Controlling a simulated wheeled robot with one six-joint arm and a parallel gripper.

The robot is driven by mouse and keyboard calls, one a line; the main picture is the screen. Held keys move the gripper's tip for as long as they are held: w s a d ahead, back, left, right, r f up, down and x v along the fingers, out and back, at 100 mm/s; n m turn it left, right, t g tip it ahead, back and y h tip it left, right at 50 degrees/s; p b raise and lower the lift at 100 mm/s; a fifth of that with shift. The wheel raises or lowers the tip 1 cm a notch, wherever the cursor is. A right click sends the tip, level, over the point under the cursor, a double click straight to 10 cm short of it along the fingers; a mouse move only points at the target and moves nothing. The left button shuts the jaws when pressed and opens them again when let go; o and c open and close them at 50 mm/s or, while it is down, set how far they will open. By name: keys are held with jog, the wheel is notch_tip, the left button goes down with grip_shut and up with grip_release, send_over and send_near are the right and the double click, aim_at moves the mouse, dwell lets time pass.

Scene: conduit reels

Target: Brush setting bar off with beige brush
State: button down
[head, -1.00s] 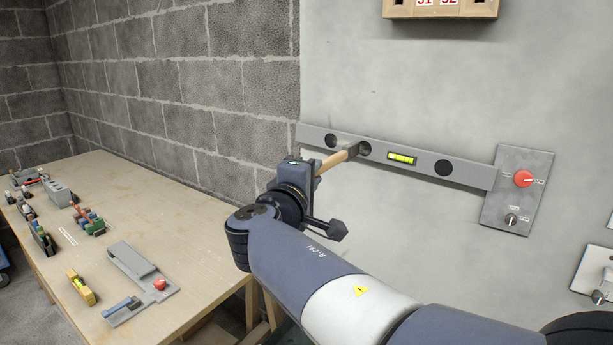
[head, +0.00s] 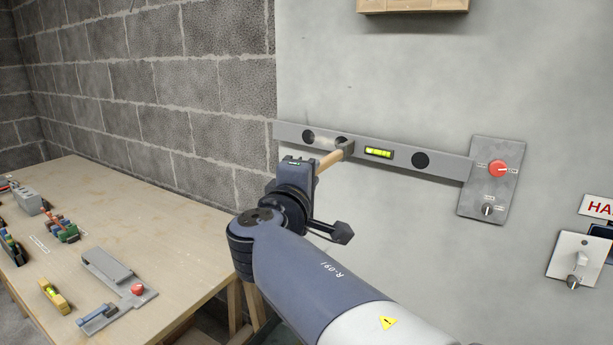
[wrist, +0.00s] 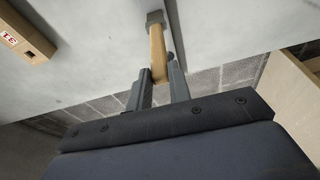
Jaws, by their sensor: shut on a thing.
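My gripper (head: 303,168) is shut on the beige handle of the brush (head: 329,161). The brush also shows between the two fingers in the wrist view (wrist: 158,50), with its grey head at the far end. The setting bar (head: 446,165) is a long grey bar with round dark holes and a yellow-green vial, fixed along the pale wall. The brush head is at the bar's left half, partly over the second hole. It looks to touch the bar, but the contact is hard to make out. A paler, smeared patch lies on the bar just left of the head.
A grey plate with a red knob (head: 498,168) is at the bar's right end. A wooden box (head: 412,5) hangs above. A switch plate (head: 581,256) is at the far right. The wooden table (head: 160,215) at left carries a yellow level (head: 54,296) and several devices.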

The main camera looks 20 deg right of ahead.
jog(key=s+a+b, duration=0.1)
jog(key=s+a, duration=0.4)
jog(key=a, duration=0.2)
jog(key=shift+s+a, duration=0.15)
dwell(0.4)
jog(key=shift+r, duration=0.1)
dwell(0.3)
